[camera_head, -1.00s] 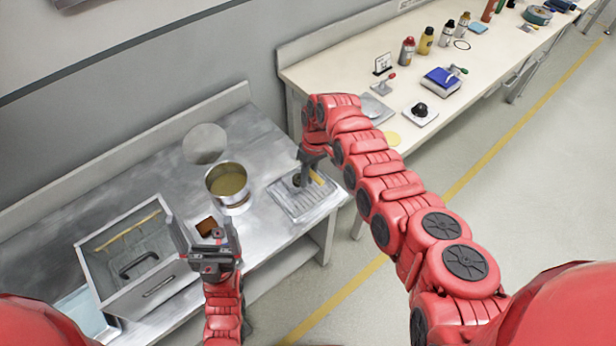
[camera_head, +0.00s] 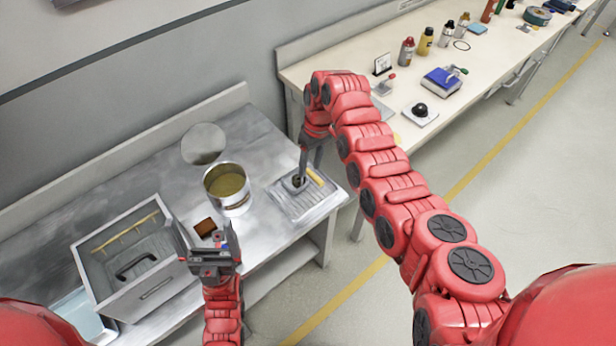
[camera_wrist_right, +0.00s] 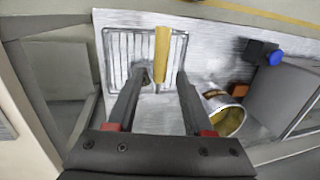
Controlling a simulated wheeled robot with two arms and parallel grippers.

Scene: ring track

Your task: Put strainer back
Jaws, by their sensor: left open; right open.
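I cannot pick out a strainer for certain. A ridged metal drain tray (camera_head: 310,204) lies at the right end of the steel counter. It holds a small dark round piece (camera_head: 297,181) and a yellow bar (camera_head: 315,176). My right gripper (camera_head: 303,168) is over this tray, pointing down. In the right wrist view its jaws (camera_wrist_right: 161,76) are apart, with the yellow bar (camera_wrist_right: 162,45) showing between them and the dark round piece near the left fingertip. Whether they touch anything is unclear. My left gripper (camera_head: 228,235) is open and empty at the counter's front.
A metal pot (camera_head: 228,202) with yellowish contents stands left of the tray. A brown block (camera_head: 205,227) and a grey open box (camera_head: 155,290) with a black handle inside are further left. A round disc (camera_head: 203,144) is behind the pot. A white bench (camera_head: 340,75) with bottles stands right.

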